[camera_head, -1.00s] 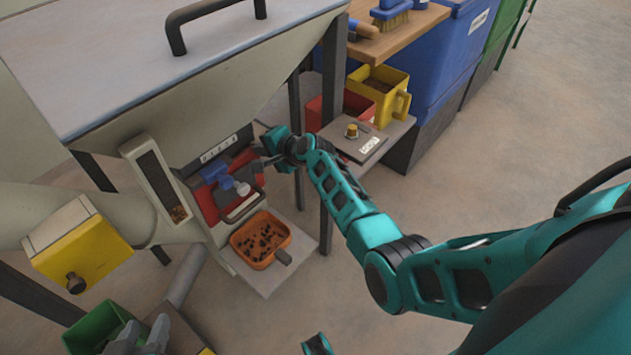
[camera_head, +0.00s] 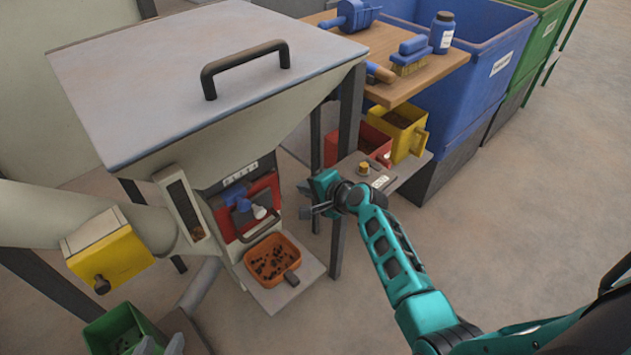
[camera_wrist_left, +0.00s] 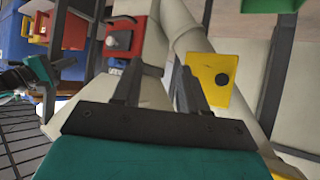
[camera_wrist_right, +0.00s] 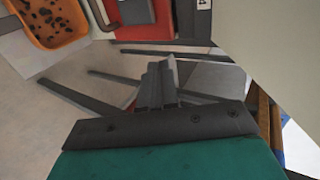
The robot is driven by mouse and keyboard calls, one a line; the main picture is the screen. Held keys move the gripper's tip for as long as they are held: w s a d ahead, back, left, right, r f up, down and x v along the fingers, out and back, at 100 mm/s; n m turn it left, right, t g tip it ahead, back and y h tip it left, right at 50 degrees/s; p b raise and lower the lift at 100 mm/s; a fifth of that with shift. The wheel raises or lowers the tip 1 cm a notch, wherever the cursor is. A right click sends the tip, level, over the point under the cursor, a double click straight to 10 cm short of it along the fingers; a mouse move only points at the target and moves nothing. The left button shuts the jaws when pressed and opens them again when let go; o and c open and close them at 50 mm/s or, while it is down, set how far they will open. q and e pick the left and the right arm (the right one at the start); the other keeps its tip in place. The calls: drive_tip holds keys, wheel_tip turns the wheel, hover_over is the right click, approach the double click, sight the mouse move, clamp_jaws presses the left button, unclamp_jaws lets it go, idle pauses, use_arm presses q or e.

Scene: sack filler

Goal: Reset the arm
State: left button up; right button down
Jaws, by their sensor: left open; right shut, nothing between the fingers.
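My right arm (camera_head: 385,245) comes in from the right in the head view. Its gripper (camera_head: 308,212) is shut and empty, just right of the filler's red front panel (camera_head: 262,192) and apart from it. The shut fingers also show in the right wrist view (camera_wrist_right: 158,82). My left gripper (camera_head: 160,347) shows only as grey fingertips at the bottom edge of the head view, by the green bin. In the left wrist view my left gripper (camera_wrist_left: 158,75) is open, with nothing held between its fingers.
The sack filler's hopper (camera_head: 210,75) fills the upper left. An orange tray (camera_head: 293,249) holding dark bits sits on a low shelf. A yellow box (camera_head: 108,250) and green bin (camera_head: 105,330) are left. A wooden shelf (camera_head: 440,62) and blue bin (camera_head: 480,75) are behind. Floor right is clear.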

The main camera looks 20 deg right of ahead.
use_arm(q)
wheel_tip(320, 180, up, 9)
drive_tip(key=s+a+y+p, duration=0.1)
drive_tip(key=a+p, duration=0.1)
drive_tip(key=p, duration=1)
drive_tip(key=shift+a, duration=0.4)
use_arm(e)
drive_tip(key=s+a+r+n+h, duration=0.1)
drive_tip(key=s+r+n, duration=0.3)
drive_tip(key=s+n, duration=0.4)
drive_tip(key=s+a+r+n+h, duration=0.1)
drive_tip(key=s+r+n, duration=0.4)
drive_tip(key=s, duration=1.2)
drive_tip(key=n, duration=0.3)
drive_tip(key=shift+a+r+n, duration=0.2)
drive_tip(key=shift+a+n, duration=0.1)
use_arm(q)
drive_tip(key=shift+s+d+f, duration=0.1)
drive_tip(key=shift+s, duration=0.1)
drive_tip(key=shift+w, duration=0.15)
drive_tip(key=shift+r, duration=0.2)
